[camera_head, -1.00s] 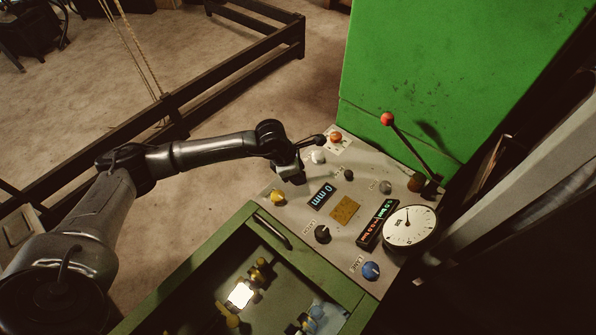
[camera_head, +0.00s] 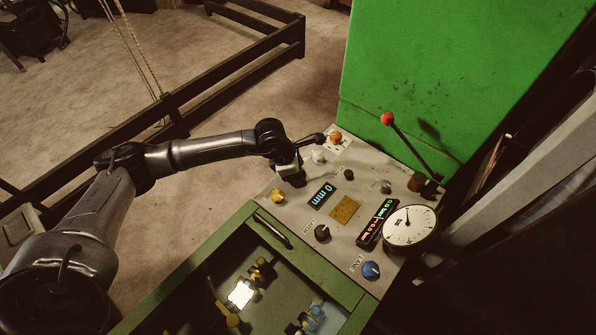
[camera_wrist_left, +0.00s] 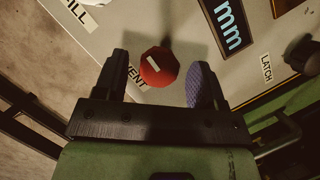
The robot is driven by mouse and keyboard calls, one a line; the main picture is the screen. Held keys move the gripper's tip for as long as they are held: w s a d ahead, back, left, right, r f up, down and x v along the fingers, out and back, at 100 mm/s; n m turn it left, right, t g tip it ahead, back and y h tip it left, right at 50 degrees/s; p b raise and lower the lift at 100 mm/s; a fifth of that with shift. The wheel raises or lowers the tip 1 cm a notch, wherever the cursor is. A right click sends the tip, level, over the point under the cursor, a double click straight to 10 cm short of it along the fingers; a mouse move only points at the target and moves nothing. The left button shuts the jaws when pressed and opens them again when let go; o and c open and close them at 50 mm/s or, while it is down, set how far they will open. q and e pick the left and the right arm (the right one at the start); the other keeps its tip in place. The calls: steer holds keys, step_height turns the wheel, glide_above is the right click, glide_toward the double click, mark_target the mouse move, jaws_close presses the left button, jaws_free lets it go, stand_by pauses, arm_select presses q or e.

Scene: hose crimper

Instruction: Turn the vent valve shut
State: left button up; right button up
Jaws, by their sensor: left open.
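The vent valve is a red faceted knob (camera_wrist_left: 159,67) with a white mark on top, beside a label reading VENT that is partly covered. In the left wrist view it sits between the two fingers of my left gripper (camera_wrist_left: 159,78). In the head view my left gripper (camera_head: 293,181) is low over the panel's left part, left of the mm display (camera_head: 322,196), and seems to hide the knob. My right gripper is not in view.
The sloped panel carries a yellow knob (camera_head: 278,196), a dark latch knob (camera_head: 322,233), an orange knob (camera_head: 335,137), a blue knob (camera_head: 371,270), a dial gauge (camera_head: 409,227) and a red-tipped lever (camera_head: 387,119). A green cabinet wall (camera_head: 450,60) rises behind.

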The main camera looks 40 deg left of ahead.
arm_select(q)
steer(key=v, duration=1.3)
steer(key=shift+r, duration=0.25)
